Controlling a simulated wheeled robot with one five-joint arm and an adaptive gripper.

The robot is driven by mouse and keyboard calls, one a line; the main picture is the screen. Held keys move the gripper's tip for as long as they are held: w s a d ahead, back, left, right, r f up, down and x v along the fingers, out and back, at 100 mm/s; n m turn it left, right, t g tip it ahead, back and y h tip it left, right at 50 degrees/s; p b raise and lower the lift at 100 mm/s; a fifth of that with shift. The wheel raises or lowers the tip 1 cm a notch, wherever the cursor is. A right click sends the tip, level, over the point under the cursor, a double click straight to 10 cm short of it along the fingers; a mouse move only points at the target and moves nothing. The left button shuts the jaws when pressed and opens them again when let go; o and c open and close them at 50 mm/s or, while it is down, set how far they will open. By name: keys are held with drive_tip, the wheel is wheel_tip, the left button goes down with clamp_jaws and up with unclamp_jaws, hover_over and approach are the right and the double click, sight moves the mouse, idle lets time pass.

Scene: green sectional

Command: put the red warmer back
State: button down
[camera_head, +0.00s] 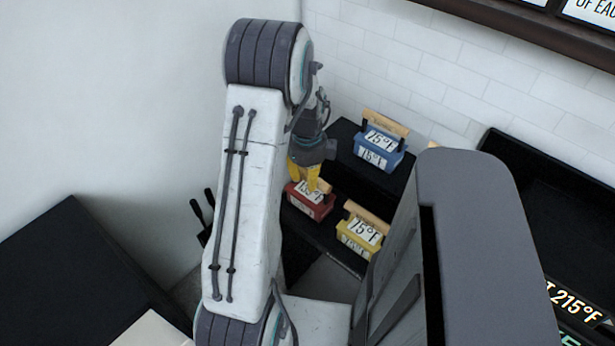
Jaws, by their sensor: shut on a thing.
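The red warmer (307,206) is a small red box with a white temperature label. It is at a black shelf (330,240), left of a yellow warmer (357,240). My gripper (313,180) has yellow fingers and is shut on the red warmer from above.
A blue warmer (377,148) with a wooden handle stands on a higher black step behind. A white tiled wall (440,70) rises at the back. A large grey panel blocks the right. A black surface (75,275) is at lower left.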

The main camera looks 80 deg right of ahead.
drive_tip(key=shift+f, duration=0.2)
drive_tip(key=c, duration=0.9)
unclamp_jaws()
wheel_tip(320, 180, up, 12)
drive_tip(key=b, duration=0.2)
drive_tip(key=w+a+r+n+t+h, duration=0.1)
drive_tip(key=w+a+r+n, duration=0.1)
drive_tip(key=w+a+n, duration=0.8)
drive_tip(key=w+a+r+n, duration=0.3)
drive_tip(key=w+a+n, duration=0.4)
drive_tip(key=w, duration=0.5)
drive_tip(key=a+n, duration=0.7)
drive_tip(key=n, duration=0.1)
drive_tip(key=a+n+t, duration=0.1)
drive_tip(key=a+n, duration=0.7)
drive_tip(key=n, duration=0.1)
drive_tip(key=s+a+f+n+t+y, duration=0.1)
drive_tip(key=a+n, duration=0.7)
drive_tip(key=shift+n, duration=0.3)
